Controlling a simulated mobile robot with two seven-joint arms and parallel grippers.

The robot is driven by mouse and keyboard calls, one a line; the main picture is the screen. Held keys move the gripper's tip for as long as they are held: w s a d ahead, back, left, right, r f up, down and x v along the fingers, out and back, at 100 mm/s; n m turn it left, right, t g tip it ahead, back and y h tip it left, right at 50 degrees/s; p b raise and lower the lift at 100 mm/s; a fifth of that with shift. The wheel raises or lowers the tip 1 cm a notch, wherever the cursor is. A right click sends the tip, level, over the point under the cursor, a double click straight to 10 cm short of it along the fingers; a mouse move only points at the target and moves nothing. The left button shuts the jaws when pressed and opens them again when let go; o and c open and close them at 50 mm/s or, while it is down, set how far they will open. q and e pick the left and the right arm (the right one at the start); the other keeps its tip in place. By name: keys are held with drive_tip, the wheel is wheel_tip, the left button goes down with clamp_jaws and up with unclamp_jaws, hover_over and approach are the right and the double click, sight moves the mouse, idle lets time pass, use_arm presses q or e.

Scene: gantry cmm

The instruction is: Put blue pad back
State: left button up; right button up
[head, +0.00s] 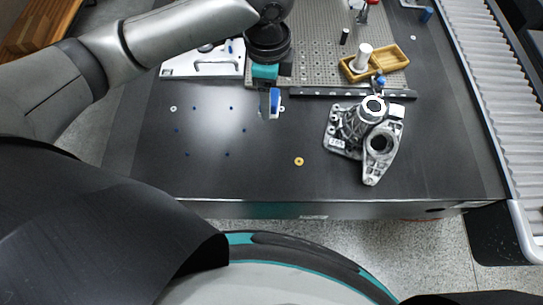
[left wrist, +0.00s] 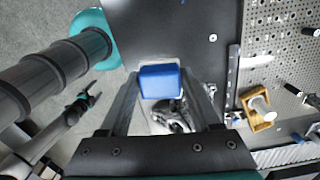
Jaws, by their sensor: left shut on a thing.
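The blue pad (head: 275,101) is a small block held between the fingertips of my left gripper (head: 269,104), with a pale part beside the blue. It also shows between the two fingers in the left wrist view (left wrist: 160,82). The gripper points down over the table (head: 280,180), left of the metal casting; the height of the pad above the table is hard to tell. My right gripper (left wrist: 88,98) shows small in the left wrist view, apart from the table; its jaws are too small to read.
The grey metal casting (head: 381,143) stands right of the pad. Small blue dots (head: 231,108) mark the table at left, and a yellow ring (head: 299,161) lies in front. A perforated plate (head: 315,60), dark bar (head: 340,93) and wooden box (head: 392,59) lie behind. A roller conveyor (head: 500,80) borders the right.

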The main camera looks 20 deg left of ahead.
use_arm(q)
drive_tip(key=f+m, duration=0.1)
drive_tip(key=m, duration=0.1)
drive_tip(key=s+f+m+p, duration=0.1)
drive_tip(key=m, duration=0.1)
drive_tip(key=d+f+m, duration=0.1)
drive_tip(key=shift+s+m, duration=0.2)
drive_tip(key=shift+m, duration=0.2)
drive_tip(key=shift+s+f+m+p, duration=0.2)
drive_tip(key=shift+f+m+p, duration=0.2)
drive_tip(key=shift+m, duration=0.2)
drive_tip(key=shift+f, duration=0.35)
drive_tip(key=b, duration=0.4)
hover_over(271, 161)
wheel_tip(271, 161, down, 15)
drive_tip(key=shift+f, duration=0.15)
drive_tip(key=shift+f+b, duration=0.85)
drive_tip(key=shift+f, duration=1.3)
drive_tip(key=shift+f, duration=0.15)
drive_tip(key=o, duration=1.2)
